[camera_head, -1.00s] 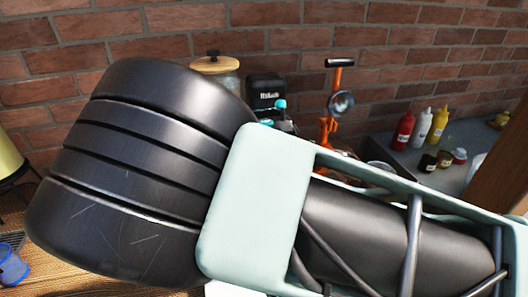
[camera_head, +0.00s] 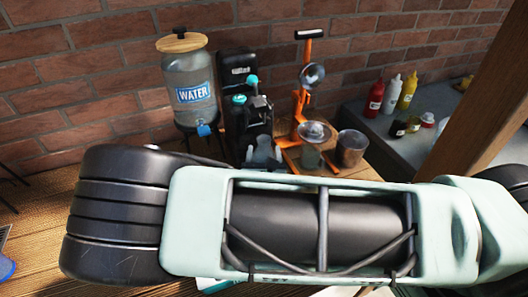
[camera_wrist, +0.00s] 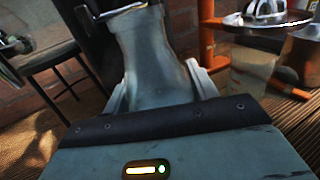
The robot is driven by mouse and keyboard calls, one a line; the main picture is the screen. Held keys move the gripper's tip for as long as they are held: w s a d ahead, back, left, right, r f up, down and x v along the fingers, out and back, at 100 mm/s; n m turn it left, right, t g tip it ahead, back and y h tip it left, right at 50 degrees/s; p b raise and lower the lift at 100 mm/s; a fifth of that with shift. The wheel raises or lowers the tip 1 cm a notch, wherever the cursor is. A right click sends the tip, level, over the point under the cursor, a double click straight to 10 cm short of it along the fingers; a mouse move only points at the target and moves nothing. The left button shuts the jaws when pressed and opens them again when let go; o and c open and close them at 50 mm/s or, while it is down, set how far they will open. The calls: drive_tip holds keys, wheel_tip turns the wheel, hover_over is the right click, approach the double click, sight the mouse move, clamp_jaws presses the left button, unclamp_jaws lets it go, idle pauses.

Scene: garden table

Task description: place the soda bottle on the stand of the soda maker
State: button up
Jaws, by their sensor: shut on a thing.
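The soda bottle (camera_wrist: 150,48), bluish and see-through, stands roughly upright in the wrist view. My gripper (camera_wrist: 160,86) is shut on it, with one pale finger on each side. The soda maker (camera_head: 236,70) is black with teal parts and stands against the brick wall in the head view. The bottle (camera_head: 263,150) shows small in front of the soda maker's lower part. In the wrist view its far end is close to dark parts of the machine. My arm hides the stand, and I cannot tell whether the bottle touches it.
A water dispenser (camera_head: 180,85) with a wooden lid stands left of the soda maker. An orange juicer (camera_head: 300,100) and a metal cup (camera_head: 351,148) stand close on the right. Sauce bottles (camera_head: 391,95) are on a grey counter further right. A wooden post (camera_head: 490,90) rises at the right.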

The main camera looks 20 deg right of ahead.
drive_tip(key=shift+f, duration=0.15)
drive_tip(key=o, duration=1)
drive_tip(key=shift+o, duration=0.2)
